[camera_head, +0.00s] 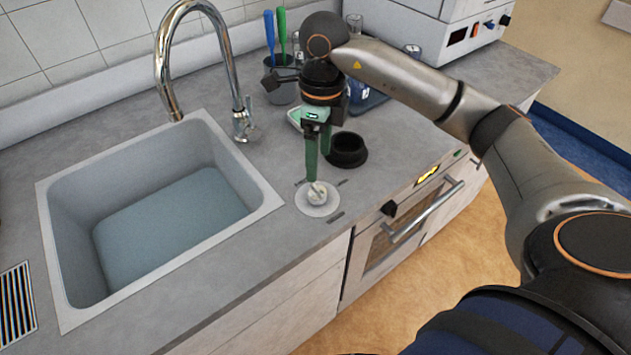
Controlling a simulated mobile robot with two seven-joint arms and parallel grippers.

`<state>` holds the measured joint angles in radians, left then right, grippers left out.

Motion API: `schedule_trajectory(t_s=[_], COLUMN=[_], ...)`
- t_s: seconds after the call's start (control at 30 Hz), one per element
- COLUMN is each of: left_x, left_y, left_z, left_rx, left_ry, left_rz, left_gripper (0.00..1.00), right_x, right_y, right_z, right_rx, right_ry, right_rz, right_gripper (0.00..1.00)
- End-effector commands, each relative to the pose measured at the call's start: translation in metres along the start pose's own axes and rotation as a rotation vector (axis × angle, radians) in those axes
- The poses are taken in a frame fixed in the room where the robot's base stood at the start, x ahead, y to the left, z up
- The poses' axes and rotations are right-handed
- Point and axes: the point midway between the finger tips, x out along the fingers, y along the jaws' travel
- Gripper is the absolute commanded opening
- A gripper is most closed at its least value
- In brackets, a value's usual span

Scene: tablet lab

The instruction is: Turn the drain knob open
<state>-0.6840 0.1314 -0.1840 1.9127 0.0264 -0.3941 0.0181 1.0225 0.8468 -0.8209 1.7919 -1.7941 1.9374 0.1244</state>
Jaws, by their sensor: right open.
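The drain knob (317,195) is a small pale knob on a round white plate, set in the grey counter just right of the sink. A thin light pointer shows on its top. My right gripper (317,168) points down with green fingers. It is open, and its fingertips are at or just above the knob's far side. I cannot tell whether they touch it. The sink (170,215) is a grey basin with bluish water in it. My left gripper is not in view.
A chrome faucet (167,75) arches over the sink. An oven (395,235) with a bar handle is below the counter. The counter in front of the knob is clear.

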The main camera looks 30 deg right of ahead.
Motion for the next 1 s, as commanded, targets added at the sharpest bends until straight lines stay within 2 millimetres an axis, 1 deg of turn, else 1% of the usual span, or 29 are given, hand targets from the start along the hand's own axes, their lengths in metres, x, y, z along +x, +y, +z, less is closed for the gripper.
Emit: schedule_trajectory(t_s=[0.03, 0.2, 0.3, 0.4, 0.57, 0.83, 1.0], left_x=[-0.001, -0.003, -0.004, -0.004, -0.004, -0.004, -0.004], left_y=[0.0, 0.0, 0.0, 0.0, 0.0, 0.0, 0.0], left_z=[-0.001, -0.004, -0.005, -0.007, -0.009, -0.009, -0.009], left_rx=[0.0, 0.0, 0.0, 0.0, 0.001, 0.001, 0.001], left_ry=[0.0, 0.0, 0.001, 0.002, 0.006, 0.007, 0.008], left_rz=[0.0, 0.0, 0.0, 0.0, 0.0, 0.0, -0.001], left_gripper=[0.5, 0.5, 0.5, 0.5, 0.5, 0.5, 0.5], right_x=[0.011, 0.046, 0.061, 0.073, 0.083, 0.084, 0.083], right_y=[0.001, 0.001, 0.001, 0.001, 0.001, 0.001, 0.001], right_z=[-0.002, -0.001, -0.001, 0.0, 0.0, 0.0, 0.0], right_rx=[-0.001, -0.001, -0.002, -0.002, -0.002, -0.002, -0.002], right_ry=[0.006, 0.004, 0.003, 0.001, 0.0, -0.001, -0.001], right_rz=[0.003, 0.004, 0.002, 0.002, 0.001, 0.0, 0.0], right_gripper=[0.81, 0.81, 0.81, 0.81, 0.81, 0.81, 0.62])
